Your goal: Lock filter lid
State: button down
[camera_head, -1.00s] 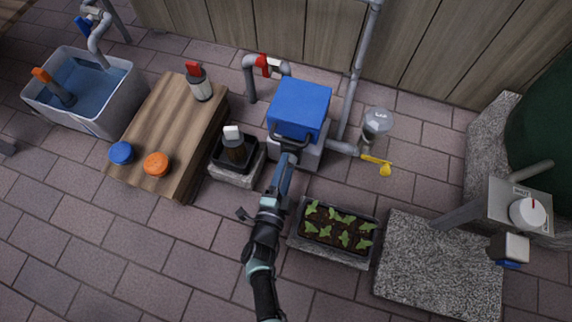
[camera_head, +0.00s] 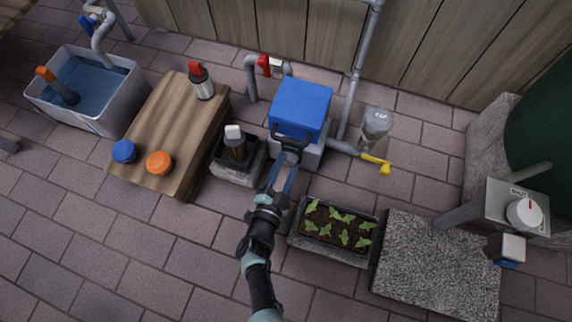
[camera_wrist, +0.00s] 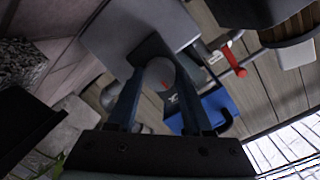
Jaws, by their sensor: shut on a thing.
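The filter is a grey box (camera_head: 311,153) with a blue lid (camera_head: 301,106) lying over its top. A black handle (camera_head: 291,137) stands at the lid's front edge. Below it, a round grey knob (camera_head: 291,157) sits on the box front. My gripper (camera_head: 284,166) is at this knob, its fingers on either side of it. In the wrist view the knob (camera_wrist: 160,73), with a small red mark, lies between my fingers (camera_wrist: 160,92). The blue lid (camera_wrist: 208,108) shows to their right. The contact points are partly hidden by the fingers.
A black-topped block with a bottle (camera_head: 236,146) stands close left of the filter. A planter of seedlings (camera_head: 335,232) is close at front right. A yellow-handled pipe (camera_head: 376,163) sticks out right. A red-handled pipe (camera_head: 265,66) stands behind. Paving at front left is clear.

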jog(key=shift+c, duration=1.6)
grip_release()
jog(key=shift+s, duration=0.1)
jog(key=p+v, duration=0.4)
jog(key=v, duration=0.8)
jog(key=shift+s+p, duration=0.3)
jog(key=shift+s, duration=0.1)
jog(key=shift+a+r, duration=0.1)
jog(key=shift+a, duration=0.05)
